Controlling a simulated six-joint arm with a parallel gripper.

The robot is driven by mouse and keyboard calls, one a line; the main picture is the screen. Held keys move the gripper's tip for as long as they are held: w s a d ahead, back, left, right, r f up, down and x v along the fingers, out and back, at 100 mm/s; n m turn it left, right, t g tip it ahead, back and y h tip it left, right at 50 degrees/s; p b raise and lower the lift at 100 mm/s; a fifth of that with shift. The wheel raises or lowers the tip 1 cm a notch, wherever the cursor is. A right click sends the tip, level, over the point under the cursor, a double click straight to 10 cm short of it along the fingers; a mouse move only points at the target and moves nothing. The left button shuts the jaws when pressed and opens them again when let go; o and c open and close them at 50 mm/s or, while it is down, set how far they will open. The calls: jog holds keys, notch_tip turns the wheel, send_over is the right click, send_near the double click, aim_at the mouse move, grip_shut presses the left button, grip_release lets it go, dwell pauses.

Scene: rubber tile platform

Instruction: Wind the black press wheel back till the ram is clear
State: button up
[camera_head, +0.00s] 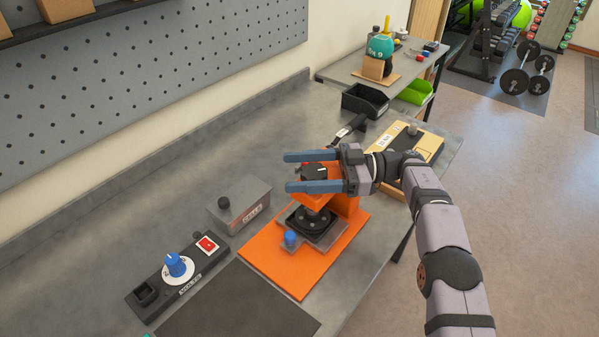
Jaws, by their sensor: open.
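The orange press (344,201) stands on an orange base plate (265,257) near the bench's front edge. The black press wheel (316,171), with a white mark, is on top of it, partly hidden by my gripper. My gripper (287,172) comes from the right with its two blue fingers apart, one on the far side of the wheel and one on the near side. I cannot tell whether they touch it.
A grey box with a black knob (238,204) stands left of the press. A control box with a blue dial (176,266) and red switch is further left. A dark mat (235,305) lies in front. A yellow-topped box (421,146) stands behind my gripper. The back-left bench is clear.

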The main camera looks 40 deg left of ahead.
notch_tip(320, 180, up, 10)
jog(key=shift+f+p, duration=0.2)
jog(key=shift+p, duration=0.15)
dwell(0.4)
